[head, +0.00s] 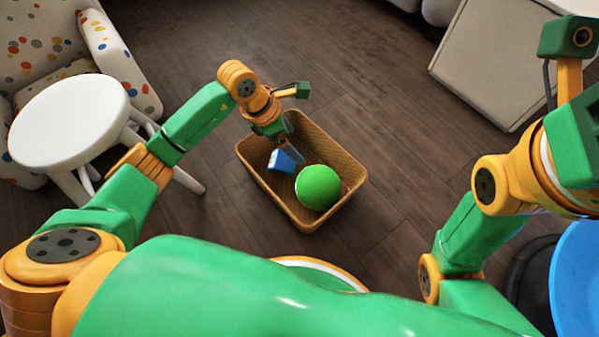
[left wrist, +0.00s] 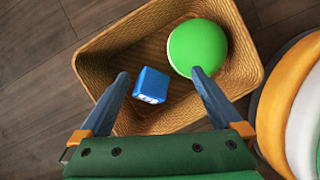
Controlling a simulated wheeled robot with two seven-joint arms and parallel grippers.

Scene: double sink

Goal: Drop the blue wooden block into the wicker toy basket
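The wicker toy basket (head: 347,163) is a tan woven box on the floor in the middle of the head view. It also fills much of the left wrist view (left wrist: 246,86). The blue wooden block (head: 285,160) shows tilted inside the basket's outline, below my left gripper (head: 287,143). In the left wrist view, the blue block (left wrist: 150,85) lies between the lines of the two spread fingers (left wrist: 160,74), with gaps on both sides. My left gripper is open and empty. I cannot tell whether the block rests on the basket floor. My right gripper is out of view.
A green ball (head: 318,187) lies in the basket beside the block. A white round stool (head: 68,120) and a dotted armchair (head: 120,60) stand at the left. A pale cabinet (head: 490,60) is at the upper right, a blue round thing (head: 580,275) at the lower right. Wooden floor around the basket is clear.

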